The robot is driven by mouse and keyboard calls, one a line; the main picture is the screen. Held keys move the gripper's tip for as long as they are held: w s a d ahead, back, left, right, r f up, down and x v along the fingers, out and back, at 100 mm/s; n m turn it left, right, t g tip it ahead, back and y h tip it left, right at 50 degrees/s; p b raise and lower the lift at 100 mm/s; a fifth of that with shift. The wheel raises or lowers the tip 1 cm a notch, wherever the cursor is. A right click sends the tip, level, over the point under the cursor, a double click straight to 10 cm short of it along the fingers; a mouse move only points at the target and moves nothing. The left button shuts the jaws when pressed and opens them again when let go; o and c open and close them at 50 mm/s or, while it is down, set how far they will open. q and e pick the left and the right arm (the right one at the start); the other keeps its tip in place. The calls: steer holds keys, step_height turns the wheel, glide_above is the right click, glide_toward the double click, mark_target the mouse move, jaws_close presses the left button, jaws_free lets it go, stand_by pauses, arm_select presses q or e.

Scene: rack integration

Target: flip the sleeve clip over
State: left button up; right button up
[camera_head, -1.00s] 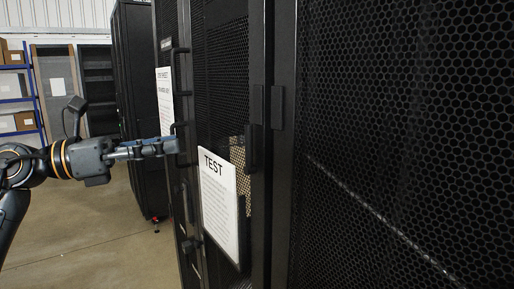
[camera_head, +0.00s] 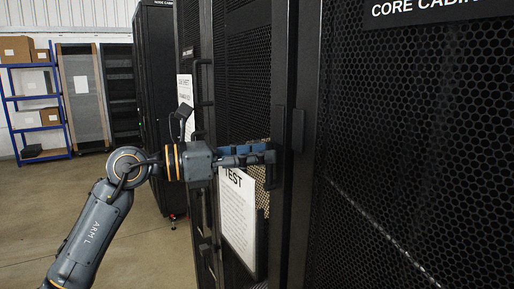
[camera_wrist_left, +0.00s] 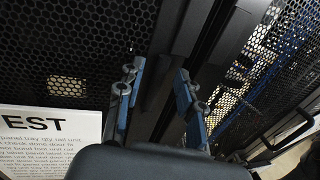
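I cannot make out a sleeve clip for certain. My left gripper (camera_head: 270,157) reaches across the top of the sheet to the door's right edge, by a dark upright handle. In the wrist view, the two blue-padded fingers of my left gripper (camera_wrist_left: 158,82) stand apart with dark door frame behind the gap. Nothing clearly shows held between them. Contact with the handle cannot be told. My right gripper is out of view.
The core cabinet's mesh door (camera_head: 420,150) fills the right side. Another black cabinet (camera_head: 157,100) stands further back. A blue shelf rack (camera_head: 35,110) with boxes is at the far left. The floor (camera_head: 35,220) is clear at the left.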

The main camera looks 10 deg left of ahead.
arm_select(q)
steer(key=shift+d, duration=0.15)
jaws_close()
steer(key=shift+w, duration=0.1)
steer(key=shift+w+a+f+n+t+h+p, duration=0.2)
steer(key=shift+w+a+n, duration=0.3)
steer(key=shift+n, duration=0.75)
steer(key=shift+w+a+f+n+t+h+p, duration=0.15)
steer(key=shift+w+a+f+n, duration=0.3)
steer(key=shift+n, duration=0.75)
steer(key=shift+w+a+f+n+t+h+p, duration=0.15)
steer(key=shift+w+a+n+t, duration=0.15)
steer(key=shift+w+n, duration=0.65)
steer(key=shift+s+n, duration=0.3)
jaws_free()
